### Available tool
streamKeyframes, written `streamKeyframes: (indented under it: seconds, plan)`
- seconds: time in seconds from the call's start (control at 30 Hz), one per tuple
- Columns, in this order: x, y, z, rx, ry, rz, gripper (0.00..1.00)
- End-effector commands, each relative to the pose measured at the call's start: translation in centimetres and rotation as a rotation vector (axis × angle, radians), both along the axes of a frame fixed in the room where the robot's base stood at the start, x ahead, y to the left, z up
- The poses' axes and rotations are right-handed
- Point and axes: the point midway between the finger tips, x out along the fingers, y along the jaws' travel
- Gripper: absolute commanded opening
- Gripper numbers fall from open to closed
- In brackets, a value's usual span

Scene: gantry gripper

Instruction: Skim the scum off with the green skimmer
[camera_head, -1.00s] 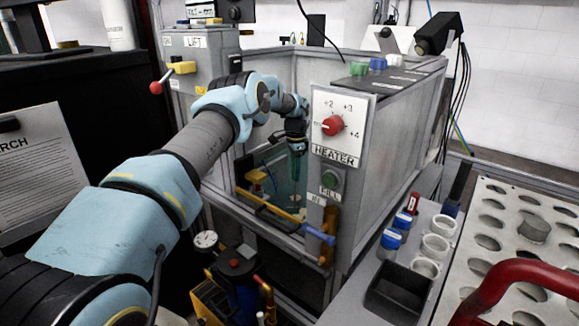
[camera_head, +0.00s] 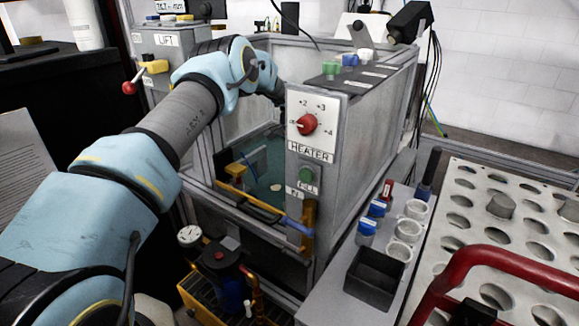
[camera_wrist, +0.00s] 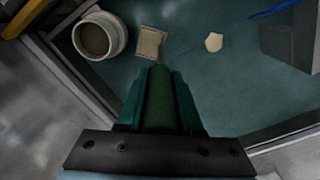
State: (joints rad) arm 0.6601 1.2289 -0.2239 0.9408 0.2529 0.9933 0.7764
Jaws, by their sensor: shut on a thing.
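In the wrist view my gripper (camera_wrist: 160,100) is shut on a dark green handle (camera_wrist: 160,88), which I take to be the green skimmer's. It is over the tank's teal water (camera_wrist: 250,85). A beige square piece (camera_wrist: 150,43) lies just beyond the handle's tip; I cannot tell if it is joined to it. A pale irregular patch (camera_wrist: 213,41), like scum, is on the water to its right. A pale patch (camera_head: 275,187) also shows on the water in the head view, where the heater panel hides my gripper.
A round pale cup (camera_wrist: 97,37) is near the tank's corner in the wrist view. The heater panel (camera_head: 311,125) stands in front of the tank. Green (camera_head: 331,69), blue (camera_head: 349,60) and white (camera_head: 365,55) knobs top the wall. A perforated plate (camera_head: 480,190) is at right.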

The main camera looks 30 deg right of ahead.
Motion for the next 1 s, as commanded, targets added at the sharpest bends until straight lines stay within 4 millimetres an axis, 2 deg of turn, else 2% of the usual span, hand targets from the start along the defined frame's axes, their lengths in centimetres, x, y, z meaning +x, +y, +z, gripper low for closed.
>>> streamKeyframes:
  seconds: [0.1, 1.0]
  plan:
    - [0.0, -0.1, 1.5, -0.001, 0.000, -0.001, 0.00]
    - [0.0, 0.0, 10.1, 0.000, 0.000, -0.001, 0.00]
